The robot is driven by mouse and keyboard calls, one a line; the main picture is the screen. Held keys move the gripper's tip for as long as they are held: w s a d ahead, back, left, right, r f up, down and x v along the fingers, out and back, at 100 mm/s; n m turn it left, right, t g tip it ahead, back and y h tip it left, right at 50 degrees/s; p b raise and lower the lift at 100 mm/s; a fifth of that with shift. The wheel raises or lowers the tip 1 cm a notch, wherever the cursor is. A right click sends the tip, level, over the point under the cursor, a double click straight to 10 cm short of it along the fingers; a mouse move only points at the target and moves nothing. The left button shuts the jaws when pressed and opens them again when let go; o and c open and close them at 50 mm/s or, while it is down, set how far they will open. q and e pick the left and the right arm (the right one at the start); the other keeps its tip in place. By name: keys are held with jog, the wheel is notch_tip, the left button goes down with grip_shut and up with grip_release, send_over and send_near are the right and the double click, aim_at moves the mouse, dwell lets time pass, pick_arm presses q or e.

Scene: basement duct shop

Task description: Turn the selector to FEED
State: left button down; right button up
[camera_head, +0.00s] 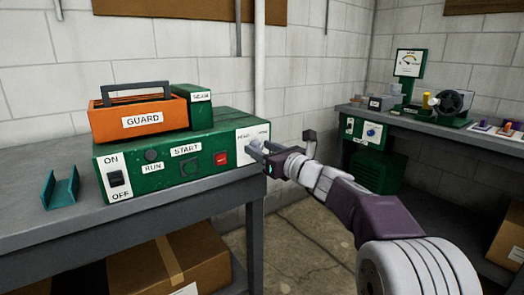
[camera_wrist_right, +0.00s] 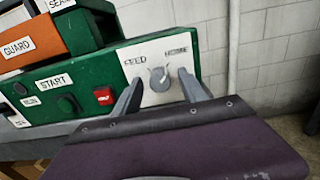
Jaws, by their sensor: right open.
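The selector is a grey round knob (camera_wrist_right: 159,79) on a white plate (camera_wrist_right: 150,62) at the right end of the green machine's front. The plate reads FEED at upper left and HOME at upper right. The knob's light mark seems to lean up and right, towards HOME, but it is small. My right gripper (camera_head: 259,149) is at this plate in the head view and hides most of the knob. In the right wrist view its open fingers (camera_wrist_right: 162,92) stand on either side of the knob, with gaps; contact is not visible. My left gripper is not in view.
The green machine (camera_head: 148,178) has an ON/OFF switch (camera_head: 116,179), a START button (camera_head: 190,166) and a red switch (camera_head: 221,157). An orange GUARD box (camera_head: 140,132) sits on top. A teal channel piece (camera_head: 60,189) lies left on the grey bench (camera_head: 25,215). Another bench (camera_head: 465,139) stands right.

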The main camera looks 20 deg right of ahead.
grip_shut()
jog(key=shift+f, duration=0.1)
jog(key=shift+s+a+n+b, duration=0.1)
jog(key=shift+n+b, duration=5.8)
jog(key=shift+n, duration=2.9)
